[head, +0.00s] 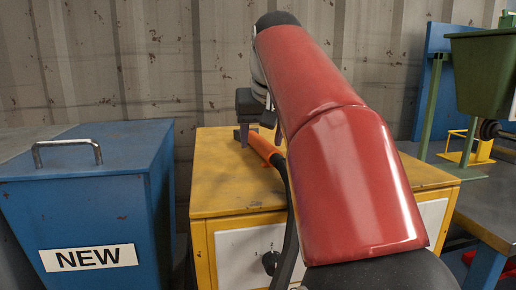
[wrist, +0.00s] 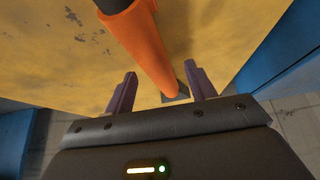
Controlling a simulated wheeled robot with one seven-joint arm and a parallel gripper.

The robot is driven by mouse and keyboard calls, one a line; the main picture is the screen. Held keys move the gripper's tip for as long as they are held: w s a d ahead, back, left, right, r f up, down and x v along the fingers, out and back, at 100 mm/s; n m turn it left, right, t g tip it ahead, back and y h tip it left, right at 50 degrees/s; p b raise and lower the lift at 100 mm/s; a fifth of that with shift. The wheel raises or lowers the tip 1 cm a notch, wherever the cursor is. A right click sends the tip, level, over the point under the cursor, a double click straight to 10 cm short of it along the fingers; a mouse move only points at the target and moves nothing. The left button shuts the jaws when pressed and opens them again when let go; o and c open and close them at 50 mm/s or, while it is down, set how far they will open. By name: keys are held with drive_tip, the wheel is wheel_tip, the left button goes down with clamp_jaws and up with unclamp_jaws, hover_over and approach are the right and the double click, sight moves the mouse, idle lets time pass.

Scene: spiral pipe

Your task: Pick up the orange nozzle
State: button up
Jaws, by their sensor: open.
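The orange nozzle (head: 263,146) lies on top of the yellow cabinet (head: 222,182), with a dark hose running from it down the cabinet's front. My gripper (head: 260,136) is above the nozzle in the head view, partly hidden by my red arm. In the wrist view the orange nozzle (wrist: 146,50) runs from the top centre down toward the space between the fingers of my gripper (wrist: 161,92). The fingers are apart, one on each side of the nozzle's dark grey end.
A blue bin (head: 90,190) marked NEW, with a metal handle, stands left of the cabinet. A dark green container (head: 485,75) and a grey-topped table (head: 490,210) are at the right. A corrugated wall (head: 150,60) stands behind. The cabinet top left of the nozzle is clear.

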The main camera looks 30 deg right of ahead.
drive_tip(key=shift+w+d+f, duration=0.1)
drive_tip(key=shift+w+f, duration=0.15)
drive_tip(key=shift+f, duration=0.25)
drive_tip(key=c, duration=1.1)
drive_tip(key=shift+r, duration=0.1)
drive_tip(key=shift+c, duration=0.2)
